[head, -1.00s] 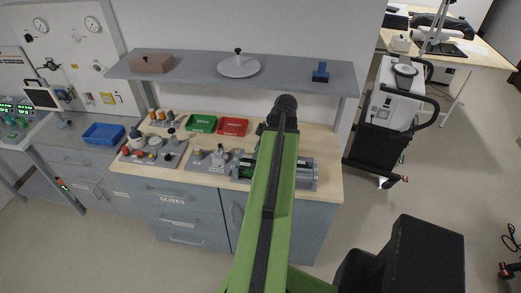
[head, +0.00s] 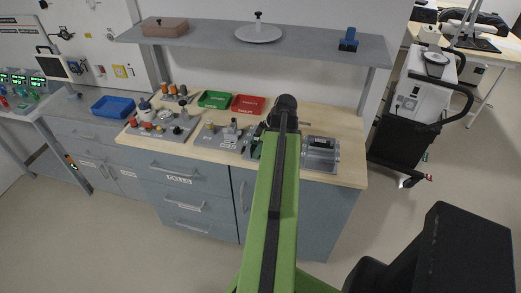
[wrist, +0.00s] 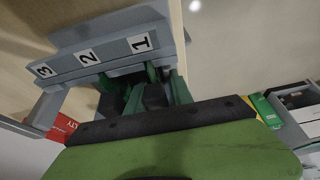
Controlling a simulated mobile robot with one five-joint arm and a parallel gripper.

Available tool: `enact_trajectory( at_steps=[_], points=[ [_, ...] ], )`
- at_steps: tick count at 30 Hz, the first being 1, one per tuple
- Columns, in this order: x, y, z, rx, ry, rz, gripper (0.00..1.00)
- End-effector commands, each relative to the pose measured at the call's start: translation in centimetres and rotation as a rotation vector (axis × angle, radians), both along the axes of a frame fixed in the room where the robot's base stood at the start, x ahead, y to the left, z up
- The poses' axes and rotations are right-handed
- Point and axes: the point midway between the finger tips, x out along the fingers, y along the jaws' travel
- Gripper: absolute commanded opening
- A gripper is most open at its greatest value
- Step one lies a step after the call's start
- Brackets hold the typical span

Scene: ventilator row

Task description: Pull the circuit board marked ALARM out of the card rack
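In the wrist view, a grey card rack (wrist: 100,58) fills the upper left, with its slots labelled 1, 2 and 3. Green circuit boards (wrist: 151,72) stand near the slot 1 end. No ALARM marking is readable. The dark fingers of my gripper (wrist: 133,98) are among the green parts below the labels. Whether they are shut on a board cannot be told. In the head view, my green arm reaches over the bench and hides my fingertips and much of the rack area. Some green (head: 255,151) shows left of the arm.
A grey unit with a green piece (head: 320,150) sits right of my arm. Red (head: 248,104) and green (head: 214,99) trays lie left of it. A shelf (head: 300,40) overhangs the bench back. A wheeled cart (head: 415,100) stands right, with open floor in front.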

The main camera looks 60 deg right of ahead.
Motion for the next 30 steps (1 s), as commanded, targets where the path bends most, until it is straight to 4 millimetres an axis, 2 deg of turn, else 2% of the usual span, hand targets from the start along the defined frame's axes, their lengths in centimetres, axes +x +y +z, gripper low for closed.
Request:
enact_trajectory(
  at_steps=[3,9,10,15,16,19,30],
  points=[
    [-0.01,0.00,0.07,0.000,0.000,0.000,0.27],
    [-0.02,0.00,0.07,0.000,0.000,0.000,0.01],
    [-0.01,0.00,0.06,0.000,0.000,0.000,0.00],
    [-0.03,0.01,0.06,0.001,0.000,0.000,0.00],
    [-0.03,0.01,0.06,0.001,0.000,0.000,0.12],
    [-0.04,0.02,0.05,0.001,0.000,0.000,0.00],
    [-0.04,0.05,0.15,0.002,0.001,0.001,0.00]
  ],
)
